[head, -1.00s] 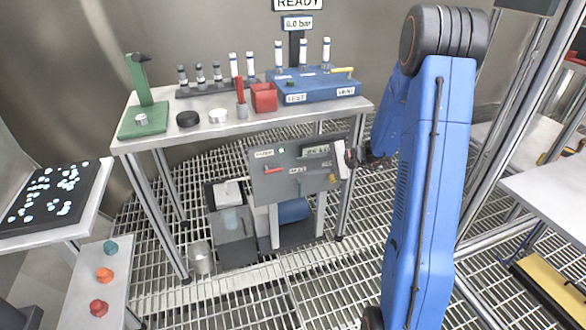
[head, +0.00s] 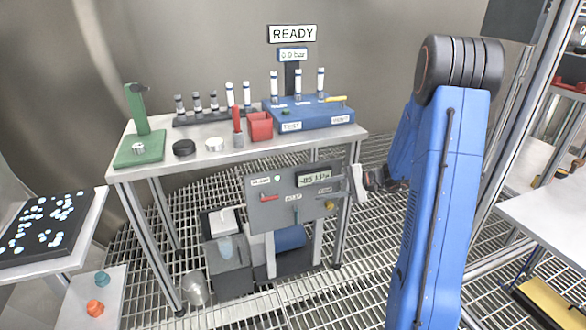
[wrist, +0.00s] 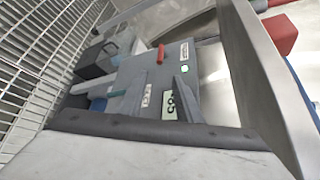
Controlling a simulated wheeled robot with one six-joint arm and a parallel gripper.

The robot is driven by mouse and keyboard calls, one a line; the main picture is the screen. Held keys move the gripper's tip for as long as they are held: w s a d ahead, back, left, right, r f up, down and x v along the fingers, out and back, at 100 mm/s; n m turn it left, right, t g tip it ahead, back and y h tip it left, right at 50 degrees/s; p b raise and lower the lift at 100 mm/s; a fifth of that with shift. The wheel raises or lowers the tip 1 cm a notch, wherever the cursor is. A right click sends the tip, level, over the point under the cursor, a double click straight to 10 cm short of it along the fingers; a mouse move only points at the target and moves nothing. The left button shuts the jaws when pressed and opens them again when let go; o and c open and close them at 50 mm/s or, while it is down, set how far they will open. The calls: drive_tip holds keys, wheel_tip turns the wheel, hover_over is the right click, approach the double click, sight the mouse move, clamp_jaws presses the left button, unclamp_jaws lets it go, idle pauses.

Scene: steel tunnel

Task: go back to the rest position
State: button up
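My gripper (head: 360,184) is at the right side of the grey control panel (head: 292,205) under the table, at the end of my blue arm. In the wrist view two grey fingers (wrist: 165,88) stand apart with nothing seen between them but the panel behind. The panel carries a red lever (head: 269,198), a green lever, a yellow knob and a display (head: 314,180) that seems to read -85 kPa. In the wrist view the panel (wrist: 150,75) is tilted, and the fingers cover part of it.
A dark box (head: 229,267) and a metal cup (head: 195,288) stand below. Another bench (head: 553,205) is at right. Grating floor shows between.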

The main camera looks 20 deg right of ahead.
drive_tip(key=s+a+r+n+g+h, duration=0.2)
drive_tip(key=s+a+r+n+g, duration=0.15)
drive_tip(key=s+a, duration=0.4)
drive_tip(key=s+a+r+n+g+h, duration=0.25)
drive_tip(key=s+a+r, duration=0.25)
drive_tip(key=s, duration=0.5)
drive_tip(key=s+d+r+n+t+h, duration=0.1)
drive_tip(key=s+h, duration=0.3)
drive_tip(key=s, duration=0.5)
drive_tip(key=s+d+r+n+t+h, duration=0.2)
drive_tip(key=s+r+n+t+h, duration=0.1)
drive_tip(key=s, duration=0.6)
drive_tip(key=shift+r+n+h, duration=0.3)
drive_tip(key=shift+n+h, duration=0.35)
drive_tip(key=shift+n, duration=0.05)
